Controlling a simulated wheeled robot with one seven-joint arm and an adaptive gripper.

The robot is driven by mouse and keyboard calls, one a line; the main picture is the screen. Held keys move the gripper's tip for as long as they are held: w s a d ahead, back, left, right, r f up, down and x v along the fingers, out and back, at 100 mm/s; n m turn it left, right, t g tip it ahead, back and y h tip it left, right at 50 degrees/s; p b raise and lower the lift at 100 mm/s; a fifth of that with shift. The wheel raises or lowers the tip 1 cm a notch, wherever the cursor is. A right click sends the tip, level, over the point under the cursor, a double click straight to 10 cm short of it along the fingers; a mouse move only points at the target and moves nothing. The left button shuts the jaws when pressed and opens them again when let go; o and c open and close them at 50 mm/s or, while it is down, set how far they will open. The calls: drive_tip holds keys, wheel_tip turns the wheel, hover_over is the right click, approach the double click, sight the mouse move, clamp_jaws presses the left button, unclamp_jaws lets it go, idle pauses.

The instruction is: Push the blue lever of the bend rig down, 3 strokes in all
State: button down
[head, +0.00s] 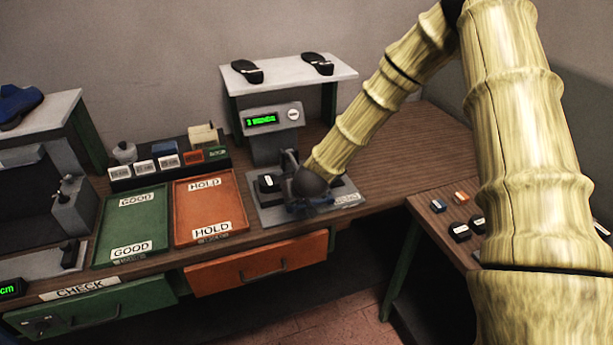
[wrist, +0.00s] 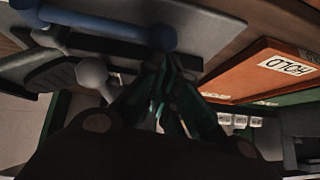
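The bend rig (head: 272,148) stands on the workbench in the head view, with a grey base and an upright carrying a green-lit display (head: 263,120). The display's small text is hard to read. The blue lever (head: 305,209) shows low at the rig's front, partly covered by my gripper (head: 310,188). In the wrist view the lever is a blue bar (wrist: 105,28) with a rounded end, just beyond my fingertips (wrist: 168,68). The dark green fingers converge to close-set tips and appear shut with nothing between them. I cannot tell whether they touch the lever.
Left of the rig are an orange HOLD tray (head: 208,210) and a green GOOD tray (head: 130,228), with small labelled boxes (head: 168,162) behind. A shelf (head: 288,72) with two dark soles stands behind the rig. A side table (head: 440,222) at right holds several small blocks.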

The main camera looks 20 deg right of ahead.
drive_tip(key=shift+s+a+f, duration=0.1)
drive_tip(key=shift+s, duration=0.05)
drive_tip(key=r+p, duration=0.2)
drive_tip(key=r, duration=0.1)
drive_tip(key=r+p, duration=0.1)
drive_tip(key=shift+w+r+p, duration=0.3)
drive_tip(key=shift+s+b, duration=0.15)
drive_tip(key=shift+b, duration=0.3)
drive_tip(key=b+v, duration=0.3)
drive_tip(key=v, duration=0.6)
drive_tip(key=shift+r, duration=0.2)
drive_tip(key=shift+a, duration=0.1)
idle(1.4)
drive_tip(key=s+f+g+b, duration=0.1)
drive_tip(key=s+f, duration=0.3)
drive_tip(key=f, duration=0.4)
drive_tip(key=s+f+g, duration=0.1)
drive_tip(key=s+f, duration=0.3)
drive_tip(key=f, duration=0.3)
drive_tip(key=s+a+f+g+b, duration=0.1)
drive_tip(key=s+f+g, duration=0.2)
drive_tip(key=s+f, duration=0.9)
drive_tip(key=s+f+g+b, duration=0.2)
drive_tip(key=s+f, duration=1.1)
drive_tip(key=s, duration=0.7)
drive_tip(key=shift+s+a+f+n+g+h+b, duration=0.2)
drive_tip(key=shift+a+n+g+h+b, duration=0.1)
drive_tip(key=shift+a+g, duration=0.1)
